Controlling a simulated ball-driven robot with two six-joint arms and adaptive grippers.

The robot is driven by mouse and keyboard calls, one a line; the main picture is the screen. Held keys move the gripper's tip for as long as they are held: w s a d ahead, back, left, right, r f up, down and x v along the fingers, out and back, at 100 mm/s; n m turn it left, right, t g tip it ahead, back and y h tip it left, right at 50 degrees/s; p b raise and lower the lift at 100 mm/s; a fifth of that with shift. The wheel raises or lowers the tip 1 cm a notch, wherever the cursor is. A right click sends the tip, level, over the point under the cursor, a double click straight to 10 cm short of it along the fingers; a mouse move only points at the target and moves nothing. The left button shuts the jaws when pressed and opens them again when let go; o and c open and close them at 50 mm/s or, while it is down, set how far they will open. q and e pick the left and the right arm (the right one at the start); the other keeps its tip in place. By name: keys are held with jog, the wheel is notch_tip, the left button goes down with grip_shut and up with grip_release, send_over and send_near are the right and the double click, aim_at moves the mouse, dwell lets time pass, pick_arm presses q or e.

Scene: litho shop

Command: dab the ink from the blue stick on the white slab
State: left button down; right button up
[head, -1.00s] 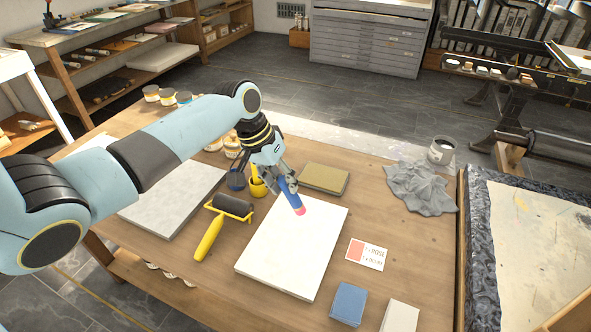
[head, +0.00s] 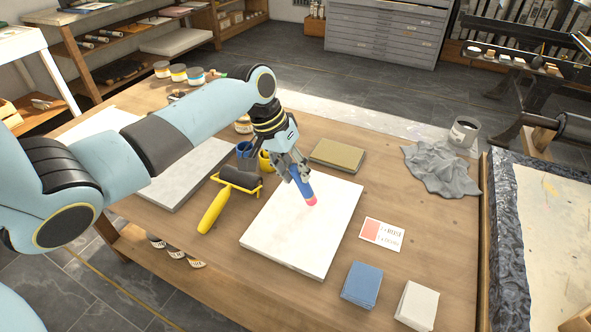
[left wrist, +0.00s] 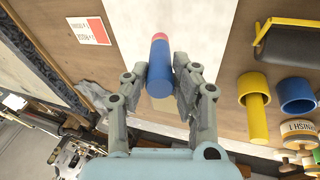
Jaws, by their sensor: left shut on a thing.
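The blue stick (head: 303,184) has a pinkish-red tip. My left gripper (head: 294,170) is shut on it and holds it, tilted, over the far part of the white slab (head: 290,240). The tip is at or just above the slab's surface; I cannot tell if it touches. In the left wrist view the stick (left wrist: 159,68) sits between the two fingers (left wrist: 172,90), with the white slab (left wrist: 190,35) beyond it. The slab's visible face shows no ink mark. My right gripper is not in view.
A roller with yellow handle (head: 213,210) lies left of the slab, by a grey slab (head: 185,175). Blue and yellow cups stand behind. A printed card (head: 382,234), blue block (head: 361,284), white block (head: 416,306), olive book (head: 337,155) and grey cloth (head: 440,169) lie to the right.

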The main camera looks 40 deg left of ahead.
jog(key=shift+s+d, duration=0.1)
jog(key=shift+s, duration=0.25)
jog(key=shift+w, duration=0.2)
pick_arm(q)
jog(key=shift+f, duration=0.5)
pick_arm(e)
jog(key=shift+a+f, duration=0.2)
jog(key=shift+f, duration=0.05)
pick_arm(q)
jog(key=shift+s+f, duration=0.1)
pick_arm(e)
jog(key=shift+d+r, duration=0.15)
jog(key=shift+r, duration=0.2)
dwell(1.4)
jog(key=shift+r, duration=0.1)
